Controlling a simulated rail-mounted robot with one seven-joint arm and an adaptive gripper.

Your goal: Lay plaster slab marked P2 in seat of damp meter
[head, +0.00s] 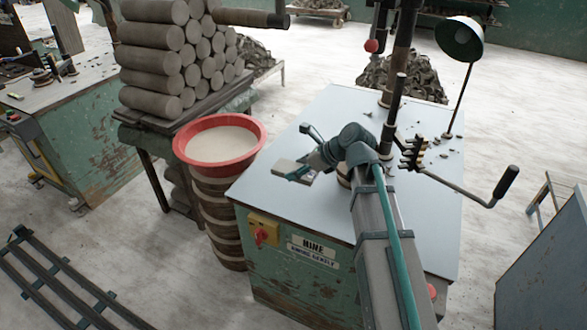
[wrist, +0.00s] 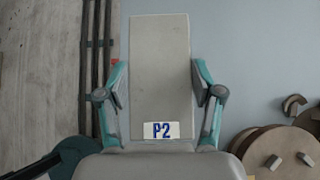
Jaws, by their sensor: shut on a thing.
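The plaster slab marked P2 (wrist: 160,75) is a long pale grey block with a white label and blue letters at its near end. It points away from my wrist in the wrist view. My gripper (wrist: 160,98) is shut on its sides, with one teal finger on each side. In the head view the slab (head: 288,167) shows at my gripper (head: 305,168), above the left part of the pale table. I cannot tell the gap below it. I cannot make out a damp meter or its seat in either view.
The pale tabletop (head: 330,115) has free room behind my gripper. Brown round discs (wrist: 285,150) lie to the right in the wrist view. A crank handle (head: 505,182), a post and a lamp (head: 459,39) stand at the right. A red basin (head: 220,120) stands left.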

